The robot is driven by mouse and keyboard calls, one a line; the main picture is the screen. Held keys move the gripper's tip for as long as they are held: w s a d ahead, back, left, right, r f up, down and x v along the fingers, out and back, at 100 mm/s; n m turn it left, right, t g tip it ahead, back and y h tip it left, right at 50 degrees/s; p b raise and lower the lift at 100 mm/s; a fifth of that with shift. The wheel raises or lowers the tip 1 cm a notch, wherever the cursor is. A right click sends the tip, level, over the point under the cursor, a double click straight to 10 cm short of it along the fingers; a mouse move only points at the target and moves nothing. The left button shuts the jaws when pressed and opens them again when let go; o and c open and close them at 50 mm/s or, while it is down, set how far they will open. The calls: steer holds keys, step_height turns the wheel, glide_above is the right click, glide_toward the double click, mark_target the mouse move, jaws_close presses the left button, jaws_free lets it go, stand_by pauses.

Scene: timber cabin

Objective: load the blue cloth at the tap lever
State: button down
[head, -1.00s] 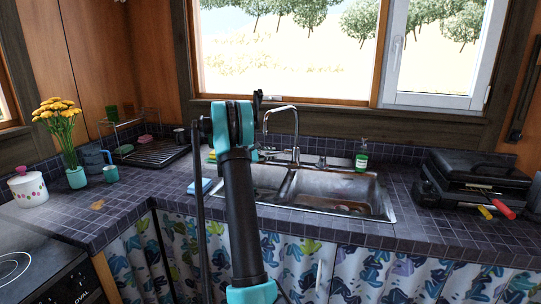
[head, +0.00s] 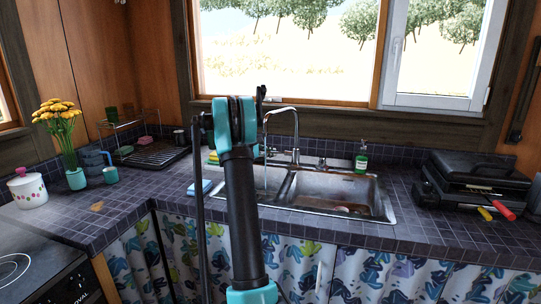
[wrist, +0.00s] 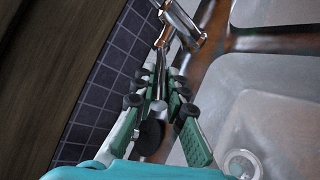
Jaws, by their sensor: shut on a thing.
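My gripper (wrist: 162,82) points at the tap in the wrist view, its green-padded fingers close together just below the chrome tap (wrist: 182,22). It is shut on what looks like the tap lever (wrist: 162,43); the fingers hide most of the contact. In the head view my arm hides the gripper, and the tap (head: 294,130) rises behind the sink. A small folded blue cloth (head: 200,187) lies on the counter at the sink's left edge, apart from the gripper.
The steel sink (head: 335,187) has dishes in its right bowl. A green soap bottle (head: 361,160) stands behind it. A dish rack (head: 155,155) is at the left, a black grill (head: 475,178) at the right. The tiled counter (head: 155,192) is free left of the cloth.

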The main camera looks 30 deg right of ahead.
steer(key=c, duration=1.5)
jaws_free()
steer(key=shift+c, duration=0.2)
steer(key=shift+a, duration=0.1)
steer(key=v, duration=1.1)
steer(key=shift+a+r, duration=0.25)
steer(key=shift+a, duration=0.1)
steer(key=shift+s, duration=0.1)
